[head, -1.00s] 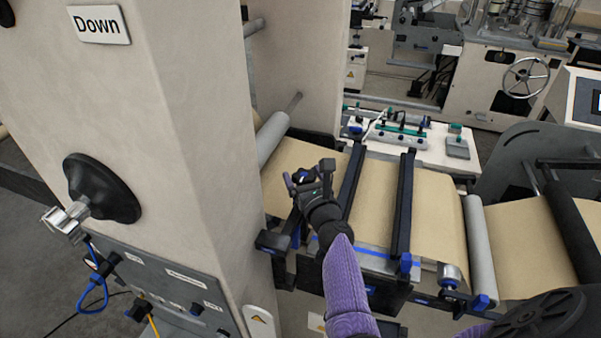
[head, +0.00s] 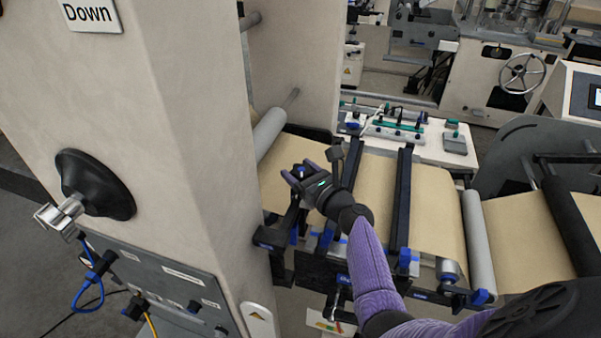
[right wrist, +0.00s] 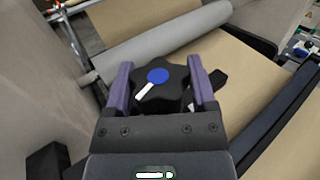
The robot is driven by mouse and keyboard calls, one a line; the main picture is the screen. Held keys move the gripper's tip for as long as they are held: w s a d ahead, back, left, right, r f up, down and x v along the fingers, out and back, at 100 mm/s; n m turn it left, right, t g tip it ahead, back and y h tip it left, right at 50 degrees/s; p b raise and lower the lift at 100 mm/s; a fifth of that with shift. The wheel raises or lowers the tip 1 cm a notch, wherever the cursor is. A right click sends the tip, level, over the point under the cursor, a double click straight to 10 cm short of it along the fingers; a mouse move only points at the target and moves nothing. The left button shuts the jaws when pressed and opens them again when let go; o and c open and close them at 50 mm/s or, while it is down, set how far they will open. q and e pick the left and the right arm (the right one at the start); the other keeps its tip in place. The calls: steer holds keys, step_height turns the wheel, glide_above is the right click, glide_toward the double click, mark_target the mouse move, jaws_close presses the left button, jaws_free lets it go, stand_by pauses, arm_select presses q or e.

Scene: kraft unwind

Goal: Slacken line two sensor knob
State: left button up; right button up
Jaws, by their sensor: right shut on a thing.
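The sensor knob (right wrist: 150,88) is a black lobed knob with a blue centre and a white pointer mark, seen in the right wrist view. My right gripper (right wrist: 160,80) has its two purple fingers on either side of the knob and is shut on it. In the head view my right gripper (head: 292,176) is at the left end of the black sensor bracket, over the brown web (head: 373,195), and mostly covers the knob. The white pointer slants toward the lower left in the wrist view. My left gripper is not in view.
A large beige machine column (head: 150,130) with a black knob (head: 95,185) stands close on the left. Dark crossbars (head: 402,200) span the web to the right of the gripper. A grey roller (head: 270,133) lies behind it.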

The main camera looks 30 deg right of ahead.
steer(key=n+y, duration=0.1)
steer(key=y+b, duration=0.1)
steer(key=shift+f+n+g+y, duration=0.25)
steer(key=shift+n+g+y, duration=0.05)
steer(key=shift+n+y, duration=0.1)
steer(key=n+g+y+b, duration=0.1)
steer(key=n+y+b, duration=0.1)
steer(key=b, duration=0.1)
steer(key=n+g+y+b, duration=0.2)
steer(key=y+b, duration=0.1)
steer(key=n+g+y+b, duration=0.1)
steer(key=n+y+b, duration=0.1)
steer(key=y+b, duration=0.1)
steer(key=shift+s+a+f+g+b, duration=0.1)
steer(key=shift+a+f+g+b, duration=0.05)
steer(key=shift+f+g+b, duration=0.25)
steer(key=n+g+y+b, duration=0.3)
steer(key=b, duration=0.3)
steer(key=shift+r+g+b, duration=0.15)
steer(key=shift+g+b, duration=0.15)
steer(key=shift+a+r+g+b, duration=0.1)
steer(key=shift+g+b, duration=0.2)
steer(key=shift+b, duration=0.1)
steer(key=shift+s+r+n+g+y+b, duration=0.1)
steer(key=shift+r+n+g+y+b, duration=0.05)
steer(key=shift+n+g+y+b, duration=0.2)
